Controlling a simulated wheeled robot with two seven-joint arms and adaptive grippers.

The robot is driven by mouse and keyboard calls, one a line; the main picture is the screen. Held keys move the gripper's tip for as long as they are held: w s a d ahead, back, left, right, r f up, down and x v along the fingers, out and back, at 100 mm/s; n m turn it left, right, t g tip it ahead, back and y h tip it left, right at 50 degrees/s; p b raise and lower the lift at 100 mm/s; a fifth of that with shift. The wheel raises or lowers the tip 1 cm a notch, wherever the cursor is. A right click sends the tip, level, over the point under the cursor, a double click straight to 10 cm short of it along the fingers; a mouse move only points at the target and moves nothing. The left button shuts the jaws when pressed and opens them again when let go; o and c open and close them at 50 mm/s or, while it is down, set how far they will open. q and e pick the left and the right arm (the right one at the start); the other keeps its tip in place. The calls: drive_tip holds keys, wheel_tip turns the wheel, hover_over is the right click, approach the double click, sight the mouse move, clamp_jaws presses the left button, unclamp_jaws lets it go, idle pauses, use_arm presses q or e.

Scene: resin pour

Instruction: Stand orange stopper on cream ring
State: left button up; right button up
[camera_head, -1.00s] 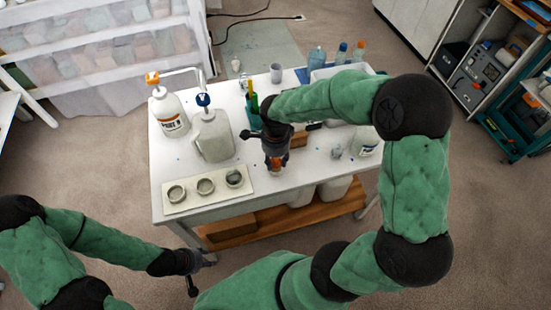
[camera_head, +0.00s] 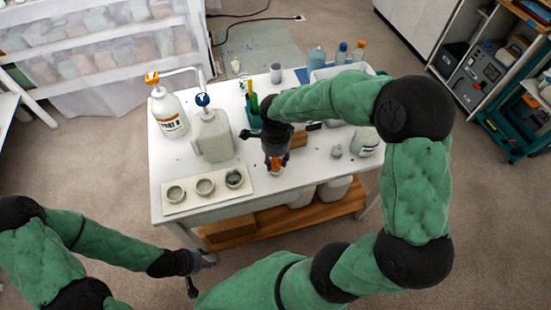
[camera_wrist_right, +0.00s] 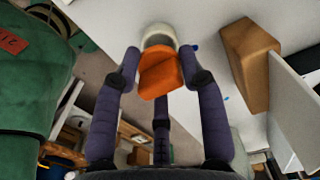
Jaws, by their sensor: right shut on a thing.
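The orange stopper (camera_head: 277,161) is between the fingers of my right gripper (camera_head: 275,158), over the front part of the white table. In the right wrist view the orange stopper (camera_wrist_right: 160,74) sits between the fingertips of my right gripper (camera_wrist_right: 160,62), which is shut on it. The cream ring (camera_wrist_right: 158,36) shows just past the stopper at the table's front edge, partly covered by it. I cannot tell whether stopper and ring touch. In the head view the ring is mostly hidden by the gripper. My left gripper (camera_head: 203,261) hangs low before the table; its fingers are unclear.
A pale board with several round cups (camera_head: 205,187) lies left of my right gripper. A white pump bottle (camera_head: 169,113) and a grey jug (camera_head: 212,138) stand behind it. A wooden block (camera_wrist_right: 249,60) is close by on the right in the wrist view.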

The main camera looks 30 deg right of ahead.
drive_tip(key=shift+f, duration=0.25)
idle(0.4)
drive_tip(key=shift+f+b, duration=0.35)
drive_tip(key=shift+b, duration=0.1)
drive_tip(key=shift+f+b, duration=0.55)
drive_tip(key=shift+f, duration=0.3)
idle(0.5)
drive_tip(key=o, duration=1)
